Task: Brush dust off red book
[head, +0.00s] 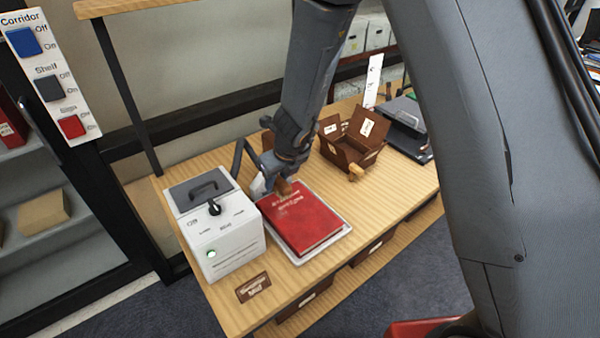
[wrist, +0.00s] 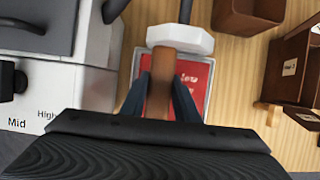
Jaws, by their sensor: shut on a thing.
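The red book (head: 302,217) lies flat on a pale tray (head: 333,242) on the wooden table. In the wrist view the book (wrist: 190,80) shows under and beside the brush. My gripper (head: 283,178) is over the book's far left part. In the wrist view my gripper (wrist: 160,95) is shut on the brown wooden handle of a brush (wrist: 162,75). The brush has a white, wide head (wrist: 180,40) over the book's edge. Whether its bristles touch the book cannot be told. Dust on the cover is too small to make out.
A white machine (head: 222,238) with a knob and green light stands left of the book. An open brown box (head: 350,145) and a dark grey case (head: 403,140) stand to the right. A small label plate (head: 253,287) lies at the front. A switch panel (head: 47,75) is at the left.

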